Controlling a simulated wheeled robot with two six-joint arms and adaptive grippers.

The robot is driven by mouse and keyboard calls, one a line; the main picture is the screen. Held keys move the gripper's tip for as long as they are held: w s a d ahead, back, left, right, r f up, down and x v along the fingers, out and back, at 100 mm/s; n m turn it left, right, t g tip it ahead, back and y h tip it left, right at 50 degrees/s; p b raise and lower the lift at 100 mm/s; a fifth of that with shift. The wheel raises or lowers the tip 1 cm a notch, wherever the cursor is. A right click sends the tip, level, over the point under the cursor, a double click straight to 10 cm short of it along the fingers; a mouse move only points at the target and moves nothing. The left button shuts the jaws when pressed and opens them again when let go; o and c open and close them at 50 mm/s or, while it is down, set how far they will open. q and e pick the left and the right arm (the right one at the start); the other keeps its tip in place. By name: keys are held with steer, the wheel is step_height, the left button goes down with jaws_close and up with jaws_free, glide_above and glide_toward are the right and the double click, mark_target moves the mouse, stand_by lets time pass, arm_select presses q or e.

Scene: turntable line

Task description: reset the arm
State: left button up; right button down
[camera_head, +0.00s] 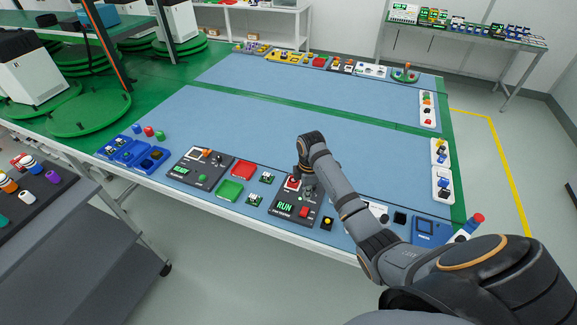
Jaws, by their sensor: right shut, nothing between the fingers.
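My right arm (340,195) comes in from the lower right and bends over the front of the blue table mat. Its gripper (306,190) points down over the dark control panel (282,209) with the green RUN display. The fingers are small here and look shut and empty. They are close to the panel's red button (292,183); I cannot tell whether they touch it. The arm hides part of the panel's right side. My left gripper is not in view.
A second dark panel (197,170), a red block (243,169), a green block (230,190) and small circuit boards lie left of the gripper. Blue bins (127,152) stand farther left. Switch modules line the mat's right and back edges. The mat's middle (240,120) is clear.

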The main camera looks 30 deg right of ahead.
steer(key=shift+m, duration=0.9)
steer(key=s, duration=0.1)
steer(key=s+a+f, duration=0.2)
steer(key=shift+s, duration=0.25)
steer(key=s+a+r+m+t, duration=0.25)
steer(key=s+m, duration=0.35)
steer(key=s, duration=0.3)
steer(key=s+a+r+m+t, duration=0.1)
steer(key=s+a+r+m, duration=0.2)
steer(key=s+m, duration=0.35)
steer(key=s+d+f+g+h, duration=0.1)
steer(key=s+f, duration=0.1)
steer(key=f, duration=1.2)
steer(key=s+d+f, duration=0.2)
steer(key=s+f, duration=0.1)
steer(key=f, duration=1.1)
steer(key=s+f+g, duration=0.1)
steer(key=s+f, duration=1.3)
steer(key=s, duration=0.3)
steer(key=shift+s+d+f+n, duration=0.15)
steer(key=shift+d+f+n, duration=0.1)
steer(key=shift+f+n, duration=0.1)
